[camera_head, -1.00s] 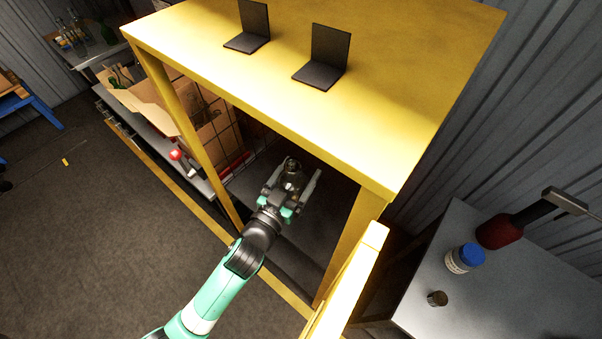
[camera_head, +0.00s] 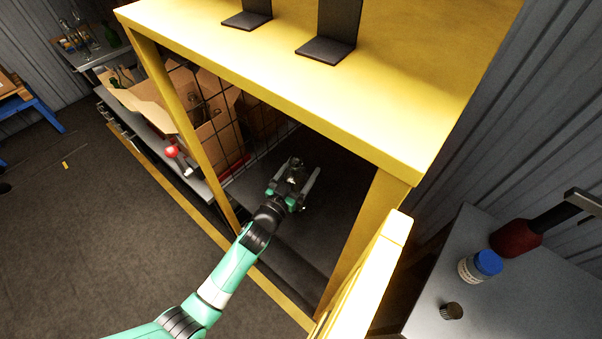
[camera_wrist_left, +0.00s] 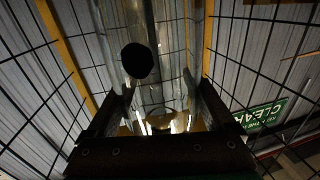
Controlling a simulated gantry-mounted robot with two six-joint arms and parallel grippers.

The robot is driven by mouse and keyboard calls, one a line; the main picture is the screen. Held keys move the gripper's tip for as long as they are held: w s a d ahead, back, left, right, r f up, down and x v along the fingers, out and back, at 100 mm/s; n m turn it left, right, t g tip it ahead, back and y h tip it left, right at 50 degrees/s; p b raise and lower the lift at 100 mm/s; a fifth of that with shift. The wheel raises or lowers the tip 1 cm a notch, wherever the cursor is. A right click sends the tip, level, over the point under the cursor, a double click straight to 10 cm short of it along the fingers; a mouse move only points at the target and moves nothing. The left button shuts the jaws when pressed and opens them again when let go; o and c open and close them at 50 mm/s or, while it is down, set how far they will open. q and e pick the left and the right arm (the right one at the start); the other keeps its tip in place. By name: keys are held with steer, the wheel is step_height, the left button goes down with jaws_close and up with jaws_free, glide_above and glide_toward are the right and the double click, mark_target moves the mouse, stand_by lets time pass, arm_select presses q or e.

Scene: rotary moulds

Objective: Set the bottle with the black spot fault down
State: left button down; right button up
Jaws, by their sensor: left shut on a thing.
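My left gripper (camera_head: 299,181) reaches under the yellow frame's top, into its dark open bay. It is shut on a clear glass bottle. The left wrist view shows the bottle (camera_wrist_left: 157,35) between the fingers, with a round black spot (camera_wrist_left: 138,61) on it. In the head view the bottle is too dark and too covered by the gripper to make out. I cannot tell whether its base touches anything. My right gripper is in neither view.
The yellow frame (camera_head: 330,93) has posts close around my left arm. Wire mesh (camera_head: 237,130) and an open cardboard box (camera_head: 200,117) stand to the left. A red-knobbed lever (camera_head: 172,152) is near the left post. A grey table (camera_head: 480,310) at right holds a blue-capped jar (camera_head: 481,266).

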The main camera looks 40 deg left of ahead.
arm_select(q)
jaws_free()
steer(key=shift+w, duration=0.1)
steer(key=shift+s+d+r, duration=0.1)
steer(key=shift+s+r, duration=0.05)
steer(key=shift+s, duration=0.15)
steer(key=v, duration=1.1)
steer(key=shift+s, duration=0.25)
